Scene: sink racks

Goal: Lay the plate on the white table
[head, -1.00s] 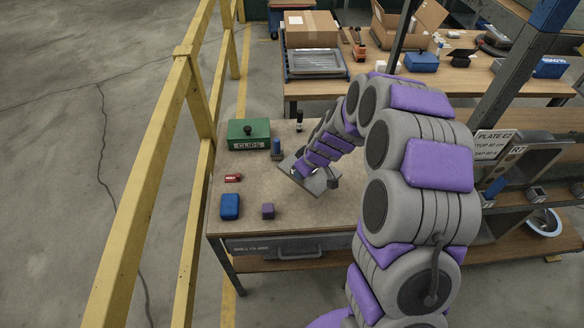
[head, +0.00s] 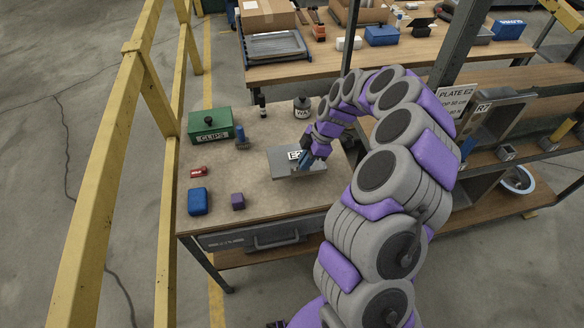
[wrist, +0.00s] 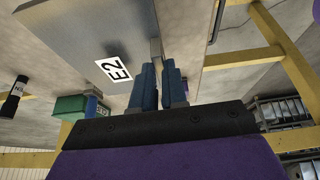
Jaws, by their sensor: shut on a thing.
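The plate (head: 284,166) is a flat grey sheet with a white E2 label, over the middle of the tan-topped workbench (head: 262,205). It looks nearly level and low; I cannot tell whether it touches the top. My gripper (head: 306,160) is at its right part. In the wrist view my gripper (wrist: 159,82) has its blue fingers close together at a small upright piece of the plate (wrist: 65,30), beside the label. The fingers hide part of that grip. No clearly white table shows; this bench top is beige.
On the bench stand a green CLIPS box (head: 210,125), a blue brush-like item (head: 241,137), a small red item (head: 198,172), a blue box (head: 198,201), a purple cube (head: 238,201) and a dark labelled jar (head: 302,107). A yellow railing (head: 148,95) runs left.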

